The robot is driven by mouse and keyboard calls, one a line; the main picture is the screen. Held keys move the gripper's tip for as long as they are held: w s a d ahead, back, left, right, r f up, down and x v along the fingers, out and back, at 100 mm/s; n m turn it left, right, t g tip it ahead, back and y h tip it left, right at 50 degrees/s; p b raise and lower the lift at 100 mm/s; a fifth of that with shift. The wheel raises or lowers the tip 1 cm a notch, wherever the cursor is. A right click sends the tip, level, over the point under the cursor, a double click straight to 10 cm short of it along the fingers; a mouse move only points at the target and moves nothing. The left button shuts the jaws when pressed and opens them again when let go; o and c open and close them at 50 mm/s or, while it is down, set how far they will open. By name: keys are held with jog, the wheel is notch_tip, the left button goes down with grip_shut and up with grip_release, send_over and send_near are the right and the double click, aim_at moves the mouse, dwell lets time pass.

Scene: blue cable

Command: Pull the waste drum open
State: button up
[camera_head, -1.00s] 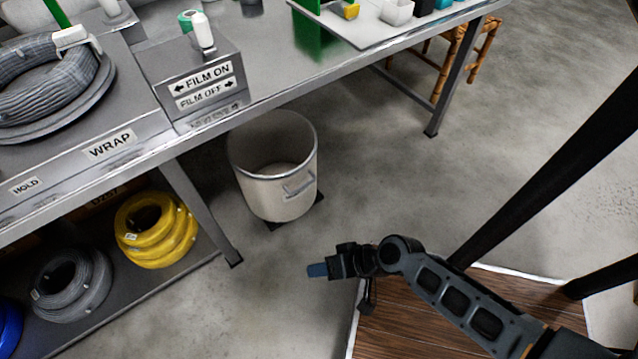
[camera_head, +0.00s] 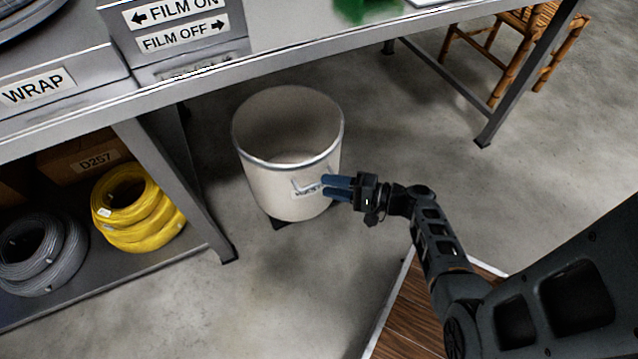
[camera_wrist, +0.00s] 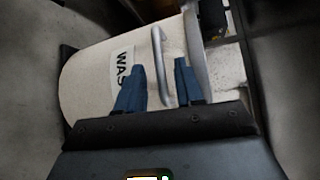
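The waste drum (camera_head: 270,182) is a cream, open-topped bin with a metal rim, standing on the floor under the bench. A metal bar handle (camera_head: 312,186) sits on its front beside a label; the handle (camera_wrist: 161,62) and the "WAS…" label (camera_wrist: 123,68) also show in the wrist view. My gripper (camera_head: 325,186) is at the drum's front, at handle height. In the wrist view my gripper (camera_wrist: 155,80) is open, with the handle between its two blue fingers. I cannot tell whether either finger touches the handle.
The steel bench (camera_head: 300,57) overhangs the drum, with a leg (camera_head: 175,190) to its left. Yellow coils (camera_head: 135,210) and grey coils (camera_head: 42,250) lie on the lower shelf. A bamboo stool (camera_head: 510,45) stands at the back right.

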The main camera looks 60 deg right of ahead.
aim_at(317, 183)
jog(key=shift+b+x, duration=0.4)
jog(key=shift+x, duration=1.8)
grip_shut()
jog(key=shift+s, duration=0.1)
